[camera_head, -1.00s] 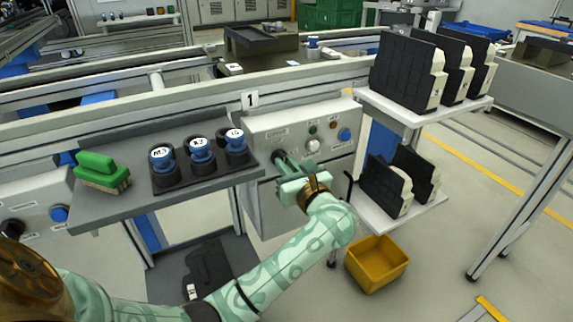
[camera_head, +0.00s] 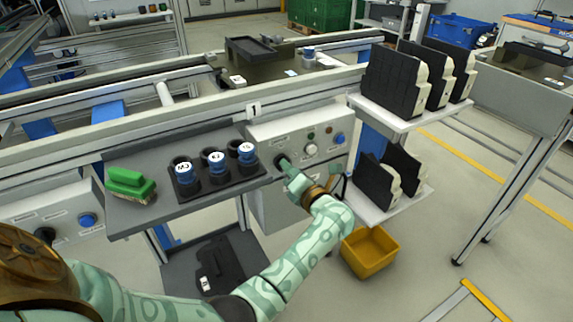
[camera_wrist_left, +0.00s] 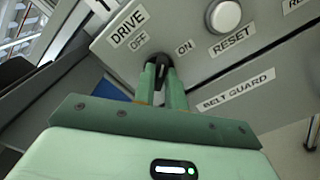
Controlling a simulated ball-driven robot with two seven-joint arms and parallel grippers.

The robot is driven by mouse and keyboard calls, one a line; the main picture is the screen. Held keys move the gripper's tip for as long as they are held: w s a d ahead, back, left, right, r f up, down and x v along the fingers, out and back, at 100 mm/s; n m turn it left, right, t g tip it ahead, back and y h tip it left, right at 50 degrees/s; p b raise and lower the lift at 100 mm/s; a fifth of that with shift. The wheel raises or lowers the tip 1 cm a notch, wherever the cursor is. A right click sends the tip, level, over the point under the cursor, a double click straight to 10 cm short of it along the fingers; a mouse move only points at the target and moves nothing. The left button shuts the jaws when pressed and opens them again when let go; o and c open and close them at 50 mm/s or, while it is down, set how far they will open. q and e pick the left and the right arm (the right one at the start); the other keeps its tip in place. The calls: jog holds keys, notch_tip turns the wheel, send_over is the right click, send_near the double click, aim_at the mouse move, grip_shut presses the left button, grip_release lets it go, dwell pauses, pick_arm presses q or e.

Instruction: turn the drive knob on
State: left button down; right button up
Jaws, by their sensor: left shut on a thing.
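The black drive knob (camera_wrist_left: 163,64) sits on the grey control panel (camera_head: 262,137), under the DRIVE label with OFF on its left and ON on its right. In the wrist view its grip bar leans a little to the right at the top, toward ON. My left gripper (camera_wrist_left: 162,78) is shut on the knob, one green finger on each side. In the head view the left gripper (camera_head: 286,170) reaches the panel from below right and hides part of the knob (camera_head: 281,160). My right gripper is not in view.
The white RESET button (camera_wrist_left: 224,15) is right of the knob, with a BELT GUARD label below it. A grey shelf (camera_head: 190,210) left of the panel holds a green brush (camera_head: 128,180) and several blue-topped items. A yellow bin (camera_head: 369,251) stands on the floor.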

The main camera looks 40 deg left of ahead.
pick_arm(q)
jog(key=m+p, duration=0.3)
jog(key=m, duration=0.4)
jog(key=shift+w+d+f+m, duration=0.1)
jog(key=shift+m, duration=0.3)
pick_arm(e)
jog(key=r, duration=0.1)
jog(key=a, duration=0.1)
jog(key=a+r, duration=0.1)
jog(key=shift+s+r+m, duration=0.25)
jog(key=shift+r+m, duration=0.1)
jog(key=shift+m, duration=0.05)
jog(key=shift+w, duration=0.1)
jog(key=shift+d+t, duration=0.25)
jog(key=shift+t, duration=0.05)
pick_arm(q)
jog(key=c, duration=1.4)
grip_release()
jog(key=shift+f, duration=0.1)
jog(key=shift+c, duration=0.2)
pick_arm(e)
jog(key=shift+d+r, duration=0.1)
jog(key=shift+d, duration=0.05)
